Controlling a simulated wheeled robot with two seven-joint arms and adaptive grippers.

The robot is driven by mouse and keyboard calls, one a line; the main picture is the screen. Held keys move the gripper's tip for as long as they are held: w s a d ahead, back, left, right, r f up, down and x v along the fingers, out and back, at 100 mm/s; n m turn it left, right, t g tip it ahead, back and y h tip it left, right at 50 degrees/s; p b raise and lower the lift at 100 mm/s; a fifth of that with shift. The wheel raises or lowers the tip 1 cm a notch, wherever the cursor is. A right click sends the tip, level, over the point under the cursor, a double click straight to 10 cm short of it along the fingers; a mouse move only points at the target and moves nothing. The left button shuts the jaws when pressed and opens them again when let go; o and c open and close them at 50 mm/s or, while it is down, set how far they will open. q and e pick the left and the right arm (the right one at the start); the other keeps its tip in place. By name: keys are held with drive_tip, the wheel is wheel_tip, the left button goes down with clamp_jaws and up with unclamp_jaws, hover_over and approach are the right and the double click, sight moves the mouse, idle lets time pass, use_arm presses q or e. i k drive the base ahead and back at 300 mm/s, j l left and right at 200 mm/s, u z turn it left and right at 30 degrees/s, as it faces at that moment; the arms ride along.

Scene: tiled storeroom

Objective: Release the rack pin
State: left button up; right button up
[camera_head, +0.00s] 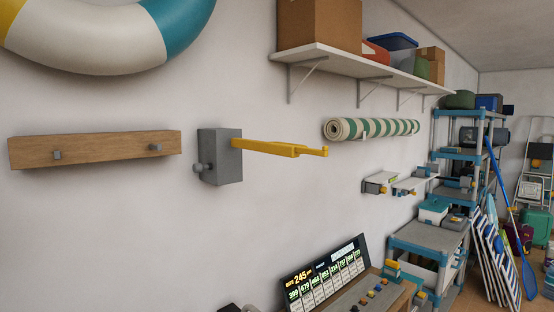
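A grey block (226,157) is fixed to the white wall near the middle of the camera_head view. A small round grey knob (197,168) sticks out from its left side; it looks like the rack pin's handle. A yellow folding rack arm (270,148) reaches out horizontally to the right from the block and ends in a small upturned tip. How far the pin sits inside the block is hidden. Neither of my grippers can be made out in this view, and nothing touches the block, the knob or the yellow arm.
A wooden rail (96,149) with two grey pegs is left of the block. A lifebuoy (95,35) hangs above it. A shelf (350,65) with boxes and a rolled striped mat (372,128) are to the right. A display panel (325,280) stands below.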

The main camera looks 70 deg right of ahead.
sight(199, 167)
drive_tip(key=z, duration=0.4)
drive_tip(key=j+z, duration=0.15)
drive_tip(key=z, duration=0.7)
drive_tip(key=j+z, duration=0.1)
drive_tip(key=z, duration=0.75)
drive_tip(key=k, duration=0.05)
